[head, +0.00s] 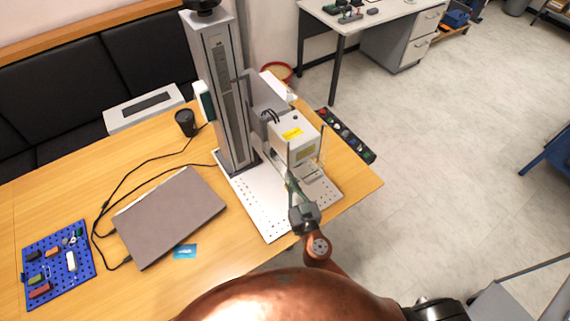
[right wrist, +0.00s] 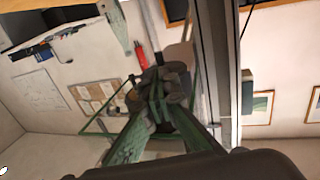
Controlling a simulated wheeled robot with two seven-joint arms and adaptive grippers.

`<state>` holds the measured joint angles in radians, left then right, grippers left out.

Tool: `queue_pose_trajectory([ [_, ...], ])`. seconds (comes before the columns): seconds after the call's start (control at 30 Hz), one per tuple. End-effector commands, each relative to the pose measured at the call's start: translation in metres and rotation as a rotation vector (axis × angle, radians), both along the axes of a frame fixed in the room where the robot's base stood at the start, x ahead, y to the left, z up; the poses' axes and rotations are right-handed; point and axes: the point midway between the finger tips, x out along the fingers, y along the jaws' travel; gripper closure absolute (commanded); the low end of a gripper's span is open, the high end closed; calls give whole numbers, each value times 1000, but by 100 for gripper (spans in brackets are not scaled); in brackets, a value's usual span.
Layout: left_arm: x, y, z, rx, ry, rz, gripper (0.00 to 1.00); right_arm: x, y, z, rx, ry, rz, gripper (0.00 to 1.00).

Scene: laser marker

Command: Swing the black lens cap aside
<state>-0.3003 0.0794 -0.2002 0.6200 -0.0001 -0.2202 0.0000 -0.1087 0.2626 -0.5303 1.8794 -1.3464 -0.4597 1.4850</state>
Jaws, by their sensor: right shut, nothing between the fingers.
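The laser marker's grey column (head: 222,95) stands on a white perforated base plate (head: 262,208). Its white laser head (head: 290,138) with a yellow label juts out over the plate. My right gripper (head: 291,184) reaches in from the front, beneath the head's front end. In the right wrist view its green fingers (right wrist: 163,88) come together at dark tips, shut and empty. I cannot make out the black lens cap for certain; the fingers and the head hide that spot. Whether the gripper touches it cannot be told. My left gripper is not in view.
A closed grey laptop (head: 170,215), a blue pegboard (head: 58,262) with small parts, and a black cup (head: 186,122) stand on the wooden table (head: 335,170) left of the machine. A dark strip with knobs (head: 345,136) lies along the table's right edge. Open floor lies beyond.

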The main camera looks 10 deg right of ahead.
Motion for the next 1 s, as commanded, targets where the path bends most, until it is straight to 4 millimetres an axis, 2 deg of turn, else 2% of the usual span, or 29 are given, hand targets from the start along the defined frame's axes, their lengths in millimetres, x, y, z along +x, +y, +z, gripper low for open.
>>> queue_pose_trajectory([
  [0.1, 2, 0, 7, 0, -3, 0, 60, 25, 2, 3, -2, -2, 1, 100],
  [0.33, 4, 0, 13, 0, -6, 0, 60, 54, 4, 0, -3, 0, 0, 100],
  [0.5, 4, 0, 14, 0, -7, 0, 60, 61, 5, -1, -2, 2, 0, 100],
  [1.0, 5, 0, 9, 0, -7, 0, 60, 64, 1, -2, 3, 1, -32, 100],
])
